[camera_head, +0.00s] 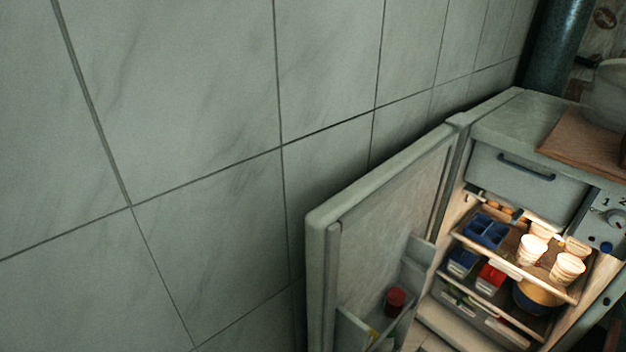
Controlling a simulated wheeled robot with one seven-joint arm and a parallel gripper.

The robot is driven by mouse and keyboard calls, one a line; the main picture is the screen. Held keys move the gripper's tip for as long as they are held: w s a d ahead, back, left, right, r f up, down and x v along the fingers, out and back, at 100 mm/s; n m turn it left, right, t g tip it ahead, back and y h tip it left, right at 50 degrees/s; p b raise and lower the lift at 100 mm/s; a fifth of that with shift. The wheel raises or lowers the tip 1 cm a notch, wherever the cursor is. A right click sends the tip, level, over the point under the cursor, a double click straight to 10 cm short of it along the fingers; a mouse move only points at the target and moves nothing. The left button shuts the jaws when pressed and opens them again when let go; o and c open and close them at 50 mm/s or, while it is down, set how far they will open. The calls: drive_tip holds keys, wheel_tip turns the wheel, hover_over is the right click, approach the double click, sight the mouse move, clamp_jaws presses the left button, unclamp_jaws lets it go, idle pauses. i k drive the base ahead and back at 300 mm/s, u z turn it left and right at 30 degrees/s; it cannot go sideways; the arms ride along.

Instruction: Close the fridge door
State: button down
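The fridge (487,124) stands at the right of the head view, lit inside. Its pale grey-green door (385,215) is wide open, hinged on the left of the fridge and swung out toward me, close to the tiled wall. The lower part of the door is cut off by the frame's bottom edge. A red-lidded jar (396,301) sits in a door shelf. My gripper is not in view.
Tiled wall (200,110) fills the left side. Inside the fridge, shelves hold white cups (532,249), blue and red cartons (490,279) and a bowl (537,296). A wooden board (585,142) and a pale pot (606,95) are on top. A dark green pipe (555,45) stands behind.

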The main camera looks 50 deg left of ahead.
sight(370, 237)
drive_tip(key=u, duration=2.3)
